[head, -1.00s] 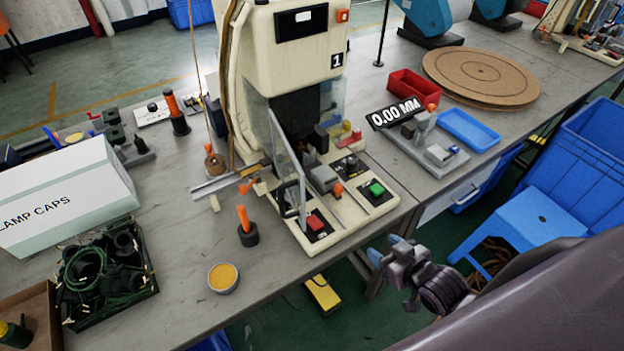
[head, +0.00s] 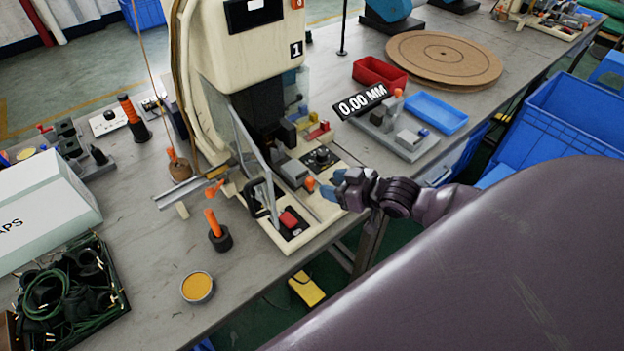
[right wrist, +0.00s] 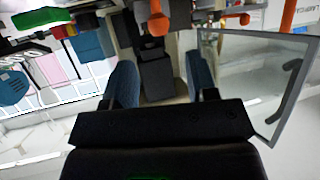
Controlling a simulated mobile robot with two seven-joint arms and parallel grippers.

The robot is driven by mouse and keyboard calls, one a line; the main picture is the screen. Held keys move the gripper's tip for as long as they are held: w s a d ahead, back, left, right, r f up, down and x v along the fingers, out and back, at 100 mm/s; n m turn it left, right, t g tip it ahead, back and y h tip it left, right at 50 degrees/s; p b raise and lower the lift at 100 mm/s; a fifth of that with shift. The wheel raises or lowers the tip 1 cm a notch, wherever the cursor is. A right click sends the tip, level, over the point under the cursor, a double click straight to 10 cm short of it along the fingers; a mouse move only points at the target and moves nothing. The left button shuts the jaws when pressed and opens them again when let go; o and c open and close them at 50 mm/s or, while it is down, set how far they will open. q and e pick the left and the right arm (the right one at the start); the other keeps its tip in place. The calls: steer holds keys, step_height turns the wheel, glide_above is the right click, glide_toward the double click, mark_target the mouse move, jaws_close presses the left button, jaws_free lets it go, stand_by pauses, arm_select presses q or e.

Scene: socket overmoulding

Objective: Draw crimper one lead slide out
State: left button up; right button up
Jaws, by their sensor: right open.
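Crimper one (head: 238,48) is the cream machine marked 1, standing on the bench. Low on its front, a grey slide block (head: 291,172) sits in the base with an orange knob (head: 309,184) at its near end. My right gripper (head: 334,187), with blue fingertips, is open at the right front edge of the base, just right of the orange knob and apart from it. In the right wrist view the orange knob (right wrist: 158,24) shows beyond and between the spread blue fingers, with a dark grey block (right wrist: 156,78) below it. My left gripper is not in view.
A clear hinged guard (head: 256,155) with a dark handle stands open left of the slide. A red button (head: 289,219) is at the base's front corner. A gauge stand (head: 395,128) and blue tray (head: 436,113) lie to the right.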

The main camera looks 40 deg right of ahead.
mark_target(312, 180)
steer(key=x, duration=0.7)
steer(key=shift+b, duration=0.35)
jaws_close()
